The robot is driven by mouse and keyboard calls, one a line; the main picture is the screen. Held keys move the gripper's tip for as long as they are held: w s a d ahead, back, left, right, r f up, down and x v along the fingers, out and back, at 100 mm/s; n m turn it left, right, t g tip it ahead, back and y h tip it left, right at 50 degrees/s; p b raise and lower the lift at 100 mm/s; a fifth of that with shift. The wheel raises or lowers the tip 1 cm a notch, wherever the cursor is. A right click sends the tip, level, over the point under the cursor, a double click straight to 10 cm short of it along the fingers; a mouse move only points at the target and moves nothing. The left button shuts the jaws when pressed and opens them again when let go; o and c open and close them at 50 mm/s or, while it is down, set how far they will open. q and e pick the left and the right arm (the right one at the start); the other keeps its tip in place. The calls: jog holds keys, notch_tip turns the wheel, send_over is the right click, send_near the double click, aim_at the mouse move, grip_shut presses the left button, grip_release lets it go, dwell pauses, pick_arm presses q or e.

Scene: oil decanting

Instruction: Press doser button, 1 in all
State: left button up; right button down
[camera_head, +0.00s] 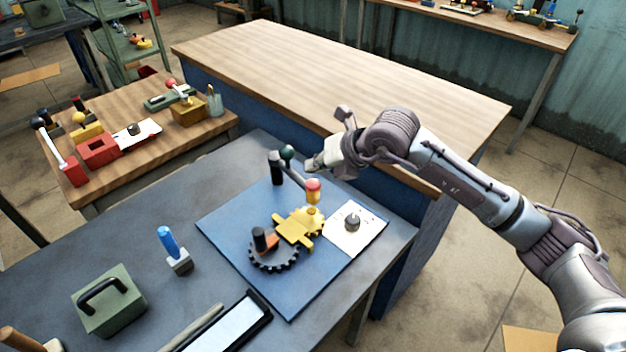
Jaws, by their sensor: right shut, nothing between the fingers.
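A blue mat (225,225) on the grey table carries an assembly of small parts. A red-topped cylinder with a yellow base (313,191) stands on it beside a yellow block (298,228). A white plate with a dark knob (352,222) lies at the right of the mat. I cannot tell for sure which part is the doser button. My right gripper (312,166) is shut and empty, above the back of the mat, close to a dark green ball (287,153) and a black upright cylinder (277,170). Whether it touches them is unclear. My left gripper is not in view.
A blue-handled tool (168,245), a green box with a black handle (108,300) and a black-framed tablet (232,327) stand or lie at the front left. A smaller wooden table (190,145) holds several parts. A wooden counter (330,80) behind is bare.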

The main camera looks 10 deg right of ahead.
aim_at(316, 184)
notch_tip(316, 184, up, 3)
jog(key=shift+r+p, duration=0.2)
jog(key=shift+p, duration=0.5)
